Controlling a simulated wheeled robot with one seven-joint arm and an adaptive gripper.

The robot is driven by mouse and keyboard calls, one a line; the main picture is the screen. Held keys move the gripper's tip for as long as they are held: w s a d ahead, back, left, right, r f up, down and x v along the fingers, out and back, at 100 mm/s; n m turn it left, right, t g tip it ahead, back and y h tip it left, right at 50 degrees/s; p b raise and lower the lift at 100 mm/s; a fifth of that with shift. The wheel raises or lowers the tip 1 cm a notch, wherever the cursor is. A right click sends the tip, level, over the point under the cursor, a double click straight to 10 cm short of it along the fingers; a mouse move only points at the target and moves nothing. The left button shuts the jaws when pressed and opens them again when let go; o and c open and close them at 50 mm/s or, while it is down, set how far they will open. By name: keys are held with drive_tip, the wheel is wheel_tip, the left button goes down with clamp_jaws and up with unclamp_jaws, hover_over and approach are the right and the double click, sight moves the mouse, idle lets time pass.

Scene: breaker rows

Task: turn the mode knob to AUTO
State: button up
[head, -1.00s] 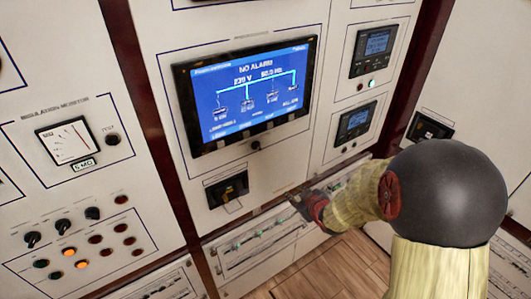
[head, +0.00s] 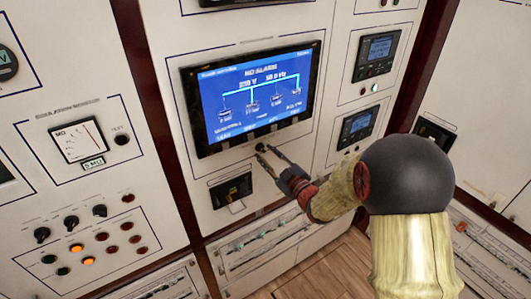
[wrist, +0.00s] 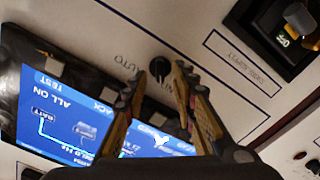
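The mode knob is a small round black knob on the white panel just below the blue screen. In the wrist view the knob (wrist: 159,69) shows between and just beyond my fingertips, with the AUTO label (wrist: 128,62) printed to its left. In the head view the knob (head: 260,147) is partly covered by my fingertips. My gripper (head: 264,153) is open, one finger on each side of the knob. I cannot tell whether the fingers touch it. Its pointer direction is too small to read. My gripper also fills the lower middle of the wrist view (wrist: 158,76).
The blue screen (head: 252,98) sits right above the knob. A black breaker switch (head: 231,191) is below it, also seen in the wrist view (wrist: 286,32). Lamps and selector knobs (head: 72,222) are on the left panel. Two small meters are at the right.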

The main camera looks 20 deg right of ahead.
drive_tip(key=shift+x, duration=0.85)
drive_tip(key=c, duration=0.3)
drive_tip(key=c, duration=0.4)
clamp_jaws()
